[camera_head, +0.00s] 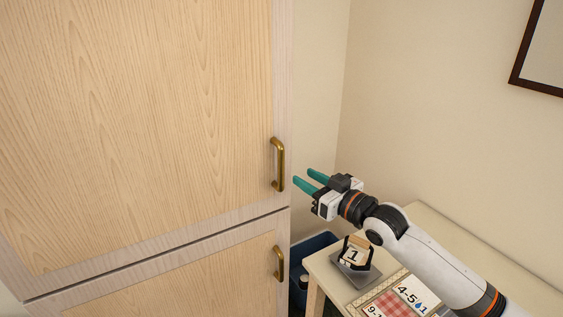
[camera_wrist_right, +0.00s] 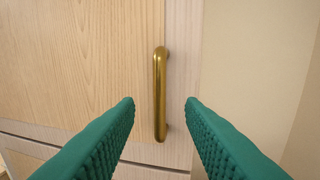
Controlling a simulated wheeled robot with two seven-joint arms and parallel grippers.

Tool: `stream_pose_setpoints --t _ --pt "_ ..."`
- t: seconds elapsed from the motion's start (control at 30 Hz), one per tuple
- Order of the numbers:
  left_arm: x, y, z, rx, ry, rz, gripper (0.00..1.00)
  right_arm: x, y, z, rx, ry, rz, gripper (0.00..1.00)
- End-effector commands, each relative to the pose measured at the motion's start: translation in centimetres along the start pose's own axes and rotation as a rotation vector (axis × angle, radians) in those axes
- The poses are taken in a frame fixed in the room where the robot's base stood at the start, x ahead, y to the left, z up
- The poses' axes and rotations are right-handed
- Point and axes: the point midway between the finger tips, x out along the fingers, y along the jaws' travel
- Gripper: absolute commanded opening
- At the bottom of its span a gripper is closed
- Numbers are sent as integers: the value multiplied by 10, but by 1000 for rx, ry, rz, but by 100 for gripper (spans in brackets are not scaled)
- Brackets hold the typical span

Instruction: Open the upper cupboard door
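The upper cupboard door (camera_head: 140,110) is pale wood and looks shut. Its brass handle (camera_head: 279,165) is a vertical bar near the door's right edge. My right gripper (camera_head: 303,178) is open and empty, just to the right of the handle, with its green fingers pointing at the door. In the right wrist view the handle (camera_wrist_right: 160,93) stands upright between the two fingers (camera_wrist_right: 160,102), farther off than the fingertips and apart from them. My left gripper is not in view.
A lower door (camera_head: 190,275) with its own brass handle (camera_head: 279,263) is below. A side table (camera_head: 440,225) stands at the right, holding a small stand with a number card (camera_head: 353,258) and printed cards (camera_head: 410,296). A blue bin (camera_head: 312,244) is beside the cupboard. A framed picture (camera_head: 522,55) hangs at upper right.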

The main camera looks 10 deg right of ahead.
Motion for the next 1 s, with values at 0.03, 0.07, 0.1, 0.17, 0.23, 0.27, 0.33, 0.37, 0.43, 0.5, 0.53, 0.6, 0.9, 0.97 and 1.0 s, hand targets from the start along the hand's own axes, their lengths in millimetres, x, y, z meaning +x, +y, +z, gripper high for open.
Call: stream_pose_setpoints --t 0.03,0.07,0.1,0.17,0.23,0.27,0.33,0.37,0.43,0.5,0.53,0.6,0.9,0.97,1.0 --pt "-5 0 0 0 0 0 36 11 1 4 1 -2 2 36" --pt "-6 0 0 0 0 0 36 17 0 4 2 -2 0 36" --pt "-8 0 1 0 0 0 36 26 1 4 2 -1 0 36" --pt "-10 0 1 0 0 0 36 38 1 4 1 -1 0 36" --pt "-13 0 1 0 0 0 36 52 0 3 1 -1 0 36" --pt "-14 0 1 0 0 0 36 57 0 3 0 0 -1 36" --pt "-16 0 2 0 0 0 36 69 0 3 -2 0 -1 36" --pt "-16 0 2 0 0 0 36 73 0 2 -1 0 -1 36" --pt "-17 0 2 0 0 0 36 81 0 1 0 1 0 36" --pt "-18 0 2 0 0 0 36 88 0 1 0 1 -1 36" --pt "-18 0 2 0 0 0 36 90 0 0 0 1 -1 36" --pt "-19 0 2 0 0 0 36 94 0 0 -2 1 0 36" --pt "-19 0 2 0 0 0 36 96 0 -1 -2 2 -1 36" --pt "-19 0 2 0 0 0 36 96 0 -1 -2 2 -1 34" --pt "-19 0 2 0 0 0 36 96 0 -1 -2 2 -1 27"
